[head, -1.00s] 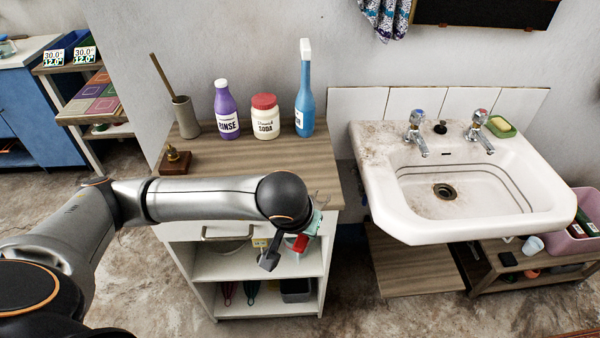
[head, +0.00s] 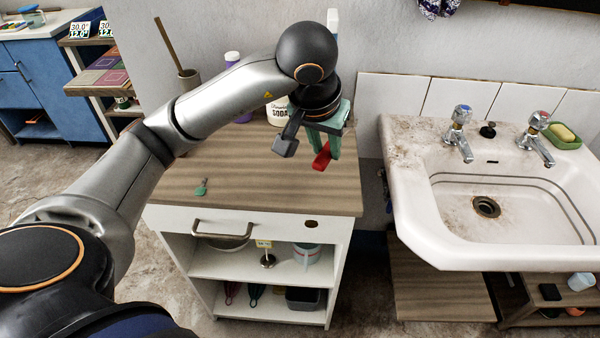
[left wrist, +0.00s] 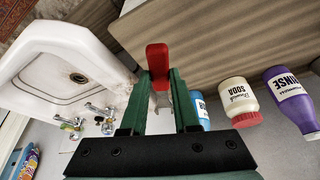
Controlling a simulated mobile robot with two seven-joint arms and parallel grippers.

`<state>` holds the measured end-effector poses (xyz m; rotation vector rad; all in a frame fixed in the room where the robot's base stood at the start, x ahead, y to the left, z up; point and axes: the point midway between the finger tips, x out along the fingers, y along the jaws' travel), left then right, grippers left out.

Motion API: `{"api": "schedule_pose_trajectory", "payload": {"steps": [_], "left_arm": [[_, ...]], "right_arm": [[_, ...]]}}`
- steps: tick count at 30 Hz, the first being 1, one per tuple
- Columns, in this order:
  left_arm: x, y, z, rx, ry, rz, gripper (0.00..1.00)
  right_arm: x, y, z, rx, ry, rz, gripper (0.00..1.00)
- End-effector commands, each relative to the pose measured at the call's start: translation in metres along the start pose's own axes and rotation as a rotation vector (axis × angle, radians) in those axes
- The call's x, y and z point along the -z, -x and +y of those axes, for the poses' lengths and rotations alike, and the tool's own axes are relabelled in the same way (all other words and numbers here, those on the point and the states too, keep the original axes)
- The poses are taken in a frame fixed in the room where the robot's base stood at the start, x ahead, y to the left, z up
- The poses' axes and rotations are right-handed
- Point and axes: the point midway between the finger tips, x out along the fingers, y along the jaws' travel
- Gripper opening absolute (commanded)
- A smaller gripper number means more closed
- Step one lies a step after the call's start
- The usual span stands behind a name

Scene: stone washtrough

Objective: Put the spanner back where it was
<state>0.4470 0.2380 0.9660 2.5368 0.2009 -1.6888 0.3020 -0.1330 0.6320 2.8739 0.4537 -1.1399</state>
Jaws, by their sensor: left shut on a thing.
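My left gripper (head: 323,152) is shut on a red-ended tool, which I take to be the spanner (head: 321,160). It is held above the right part of the wooden cabinet top (head: 260,190), apart from it. In the left wrist view the spanner's red end (left wrist: 157,58) sticks out between the green fingers, with a little grey metal behind it. The rest of the spanner is hidden by the fingers. My right gripper is not in view.
A tag stand (head: 266,255) and a cup (head: 307,255) are on the upper shelf. Bottles and a soda jar (left wrist: 238,100) stand at the back. A stained basin (head: 440,215) is to the right.

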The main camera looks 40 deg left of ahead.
Motion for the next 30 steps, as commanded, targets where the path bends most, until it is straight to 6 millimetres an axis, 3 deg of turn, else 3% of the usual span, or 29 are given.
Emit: {"api": "schedule_pose_trajectory", "payload": {"steps": [1, 9, 14, 22, 30], "left_arm": [[-0.003, -0.009, -0.014, 0.005, 0.005, -0.003, 0.0], [-0.016, -0.048, -0.045, 0.002, 0.0, -0.002, 0.0], [-0.017, -0.055, -0.052, 0.0, 0.0, 0.002, 0.0], [-0.029, -0.083, -0.056, -0.001, -0.002, -0.001, 0.0], [-0.03, -0.087, -0.056, 0.0, 0.0, 0.003, 0.0]], "right_arm": [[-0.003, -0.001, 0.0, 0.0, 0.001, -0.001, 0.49], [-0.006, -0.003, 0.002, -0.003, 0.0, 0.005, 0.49], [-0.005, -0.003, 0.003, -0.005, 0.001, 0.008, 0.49], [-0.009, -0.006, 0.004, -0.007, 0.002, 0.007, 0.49], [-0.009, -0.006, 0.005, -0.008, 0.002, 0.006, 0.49]]}}
